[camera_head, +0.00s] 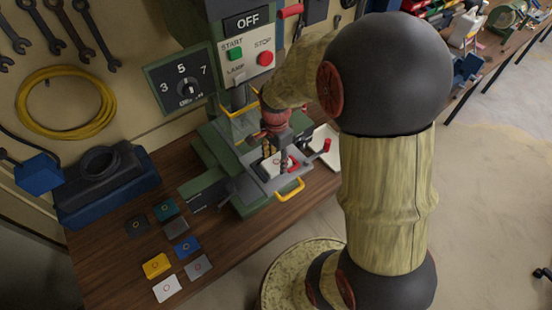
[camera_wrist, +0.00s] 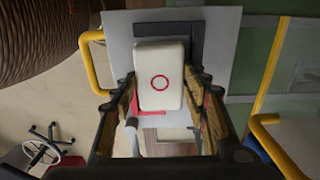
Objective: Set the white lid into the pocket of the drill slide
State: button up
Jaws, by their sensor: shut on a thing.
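The white lid with a red ring (camera_wrist: 160,76) is between the two fingers of my gripper (camera_wrist: 162,95), which is shut on it. In the head view the white lid (camera_head: 271,168) is partly hidden under my gripper (camera_head: 276,158), over the drill slide. The drill slide (camera_wrist: 224,38) is a light grey plate with a dark square pocket (camera_wrist: 195,38). The lid covers much of the pocket in the wrist view, and dark pocket shows above and beside it. I cannot tell the height of the lid over the pocket. The slide has a yellow handle (camera_head: 289,192).
Several coloured lids lie on the bench at left, among them a yellow one (camera_head: 156,265) and another white one (camera_head: 167,288). The green drill press (camera_head: 212,142) stands behind, with a yellow-framed guard (camera_head: 243,124). A white tray (camera_head: 322,150) is right of the slide.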

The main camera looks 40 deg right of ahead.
jog(key=o, duration=1.2)
jog(key=shift+w, duration=0.1)
jog(key=shift+o, duration=0.2)
notch_tip(320, 180, up, 12)
jog(key=s+a+f+n+t+b, duration=0.5)
jog(key=s+a+n+b, duration=0.7)
jog(key=n+b, duration=0.5)
jog(key=shift+s+f+n+t, duration=0.15)
jog(key=shift+f+n+t, duration=0.15)
jog(key=shift+f, duration=0.55)
